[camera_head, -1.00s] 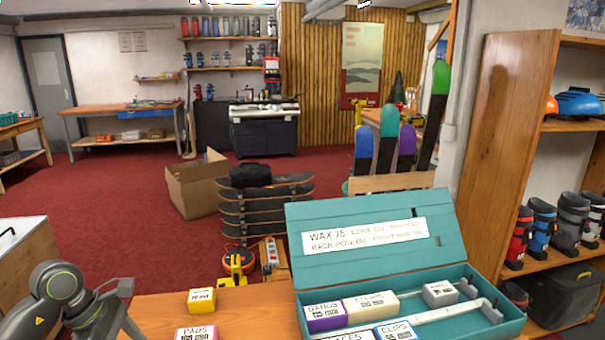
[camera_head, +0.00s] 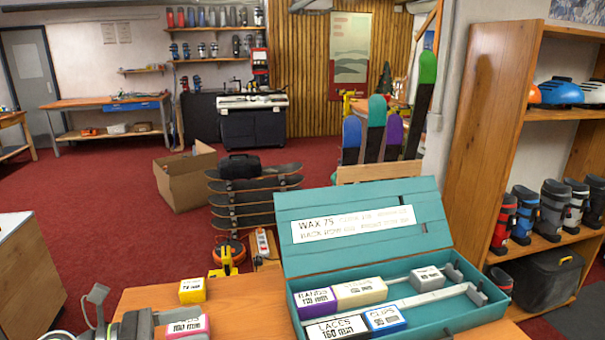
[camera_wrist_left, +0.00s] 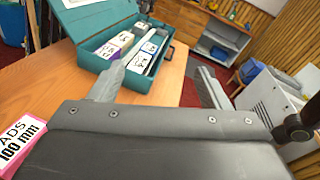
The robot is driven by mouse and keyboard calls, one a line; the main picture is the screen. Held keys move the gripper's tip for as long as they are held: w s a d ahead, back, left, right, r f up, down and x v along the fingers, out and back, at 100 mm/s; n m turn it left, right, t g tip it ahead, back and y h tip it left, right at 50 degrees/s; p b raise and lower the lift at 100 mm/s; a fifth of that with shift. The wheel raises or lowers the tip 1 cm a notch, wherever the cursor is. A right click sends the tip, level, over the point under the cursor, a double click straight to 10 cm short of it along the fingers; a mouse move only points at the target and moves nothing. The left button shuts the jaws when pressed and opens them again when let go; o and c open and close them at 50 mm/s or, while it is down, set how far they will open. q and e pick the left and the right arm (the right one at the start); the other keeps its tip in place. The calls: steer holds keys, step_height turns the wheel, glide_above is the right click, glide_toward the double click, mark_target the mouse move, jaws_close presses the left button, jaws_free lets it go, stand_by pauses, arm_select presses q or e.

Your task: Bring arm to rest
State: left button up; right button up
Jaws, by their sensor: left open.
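My left gripper (camera_head: 112,318) is at the bottom left of the head view, low at the bench's left end. In the left wrist view its two fingers (camera_wrist_left: 160,72) are spread wide with nothing between them. A pink-and-white pads box (camera_head: 188,327) lies on the bench just right of the gripper, and its label shows at the left edge of the wrist view (camera_wrist_left: 20,140). A yellow box (camera_head: 192,291) sits behind it. The teal case (camera_head: 360,240) stands open to the right, apart from the gripper. My right gripper is out of view.
The case holds a purple bands box (camera_head: 316,301), a cream box (camera_head: 359,292), a laces box (camera_head: 338,328), a blue clips box (camera_head: 385,319) and a grey piece (camera_head: 427,279). The wooden bench top (camera_head: 245,305) is clear between the yellow box and the case.

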arm_select(q)
steer(key=a+r+n+t+y, duration=0.2)
steer(key=a+n+t+y, duration=0.2)
steer(key=n+t, duration=0.55)
steer(key=a+r+n+t+y, duration=0.2)
steer(key=a+n+t+y, duration=0.3)
steer(key=n, duration=0.8)
steer(key=s+a+f+n+g+y, duration=0.35)
steer(key=f+n+y, duration=0.25)
steer(key=n, duration=0.2)
steer(key=s+a+f+n+g+y, duration=0.2)
steer(key=a+f+n+g+y, duration=0.15)
steer(key=f+n+y, duration=0.4)
steer(key=s+d+f+n+g+h, duration=0.2)
steer(key=s+f+n+g+h, duration=0.25)
steer(key=s, duration=0.55)
steer(key=s+d+f+n+g+h, duration=0.1)
steer(key=s+d+f+n+g, duration=0.25)
steer(key=s+f+g, duration=0.4)
step_height(320, 180, down, 27)
steer(key=s+a, duration=0.2)
steer(key=s, duration=0.1)
steer(key=s+d+f+g, duration=0.1)
steer(key=s+f, duration=1.3)
steer(key=shift+s+d+f+n+h, duration=0.2)
steer(key=shift+f+n+h, duration=0.1)
steer(key=shift+f+h, duration=0.1)
